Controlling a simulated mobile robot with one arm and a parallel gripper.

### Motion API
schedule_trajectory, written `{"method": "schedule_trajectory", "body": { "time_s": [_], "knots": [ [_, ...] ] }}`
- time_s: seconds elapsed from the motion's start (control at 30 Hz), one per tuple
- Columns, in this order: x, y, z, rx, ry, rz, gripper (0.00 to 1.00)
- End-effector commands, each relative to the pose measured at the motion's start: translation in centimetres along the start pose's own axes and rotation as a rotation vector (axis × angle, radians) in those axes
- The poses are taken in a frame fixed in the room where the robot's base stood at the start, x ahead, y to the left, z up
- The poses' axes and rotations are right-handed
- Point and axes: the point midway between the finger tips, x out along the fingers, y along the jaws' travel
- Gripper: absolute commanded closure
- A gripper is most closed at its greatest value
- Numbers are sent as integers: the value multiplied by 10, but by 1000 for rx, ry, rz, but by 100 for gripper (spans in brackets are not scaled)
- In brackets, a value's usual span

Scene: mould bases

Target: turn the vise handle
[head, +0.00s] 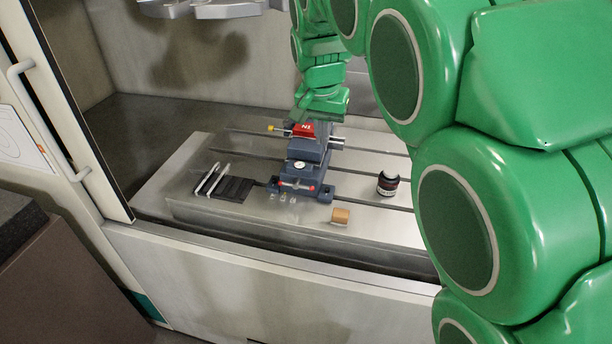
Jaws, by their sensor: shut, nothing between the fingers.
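The dark blue-grey vise (308,152) stands on the slotted metal machine table. Its handle (297,186), a thin bar with red ends, lies roughly crosswise at the vise's near end. My gripper (320,117), at the end of my green arm, is over the far part of the vise, behind a red block marked with white letters (303,130). It is shut and holds nothing. Its fingertips are small and partly hidden, and I cannot tell whether they touch the vise. My gripper is well apart from the handle.
On the table (160,197), a black mat (234,190) with light rods lies left of the vise. A dark jar (388,184) and a tan block (341,216) stand to its right. A yellow-tipped rod (271,128) sticks out left. My arm hides the right side.

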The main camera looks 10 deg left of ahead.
Motion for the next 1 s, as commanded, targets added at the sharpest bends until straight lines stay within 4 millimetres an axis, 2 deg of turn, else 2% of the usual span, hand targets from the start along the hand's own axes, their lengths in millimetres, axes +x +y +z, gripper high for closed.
{"method": "schedule_trajectory", "body": {
  "time_s": [0.03, 0.1, 0.3, 0.57, 1.0],
  "knots": [
    [8, -13, -3, -19, 0, 0, 100],
    [15, -25, -6, -37, 2, -2, 100],
    [25, -45, -10, -66, 6, -7, 100],
    [44, -47, -10, -69, 5, -7, 100],
    [115, -47, -11, -69, 5, -7, 100]
  ]
}}
